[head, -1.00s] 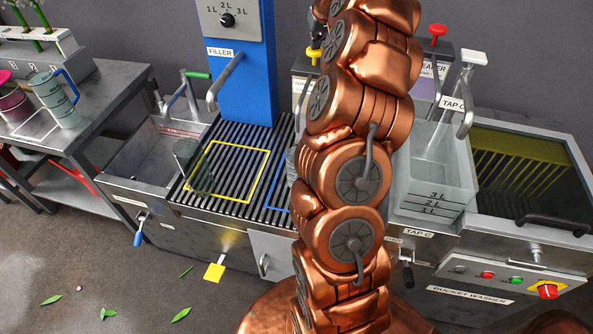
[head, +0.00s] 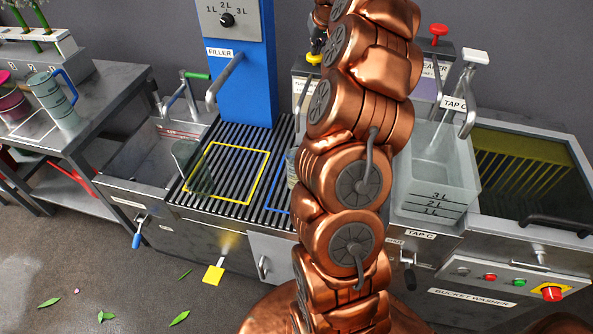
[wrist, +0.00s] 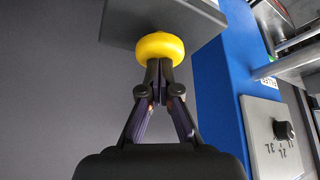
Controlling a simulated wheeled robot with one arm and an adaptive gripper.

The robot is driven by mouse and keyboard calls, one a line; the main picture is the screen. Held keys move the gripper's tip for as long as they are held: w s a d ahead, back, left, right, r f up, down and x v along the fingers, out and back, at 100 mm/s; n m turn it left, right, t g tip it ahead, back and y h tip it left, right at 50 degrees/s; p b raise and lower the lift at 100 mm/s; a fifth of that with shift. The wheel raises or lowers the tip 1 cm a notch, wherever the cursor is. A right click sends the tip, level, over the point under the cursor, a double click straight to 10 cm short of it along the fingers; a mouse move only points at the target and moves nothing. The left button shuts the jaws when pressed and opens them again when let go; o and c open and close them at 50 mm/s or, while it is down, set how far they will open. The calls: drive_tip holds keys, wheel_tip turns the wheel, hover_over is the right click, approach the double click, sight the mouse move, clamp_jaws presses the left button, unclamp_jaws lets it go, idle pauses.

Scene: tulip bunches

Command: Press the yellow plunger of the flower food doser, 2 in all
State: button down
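The yellow plunger (head: 314,58) shows just left of my arm in the head view, on top of the grey flower food doser (head: 301,82). Most of the doser is hidden behind my arm. In the wrist view, the round yellow plunger knob (wrist: 159,49) sits against the grey doser housing (wrist: 165,16). My gripper (wrist: 159,68) has its fingertips together with nothing between them. The tips meet the knob and appear to touch it. In the head view, the dark gripper (head: 316,40) is directly above the plunger, partly hidden by my arm.
The blue filler column (head: 245,80) stands left of the doser. A clear vessel (head: 195,172) stands on the grille near the yellow outline. A translucent bucket (head: 435,175) is right of my arm, beside a red-knobbed unit (head: 438,29).

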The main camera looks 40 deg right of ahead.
wheel_tip(320, 180, up, 7)
drive_tip(key=shift+r+p, duration=0.1)
drive_tip(key=shift+p, duration=0.9)
wheel_tip(320, 180, up, 4)
drive_tip(key=p, duration=0.9)
drive_tip(key=shift+f, duration=0.25)
drive_tip(key=shift+f, duration=0.1)
drive_tip(key=shift+f+b, duration=0.3)
drive_tip(key=shift+f, duration=3)
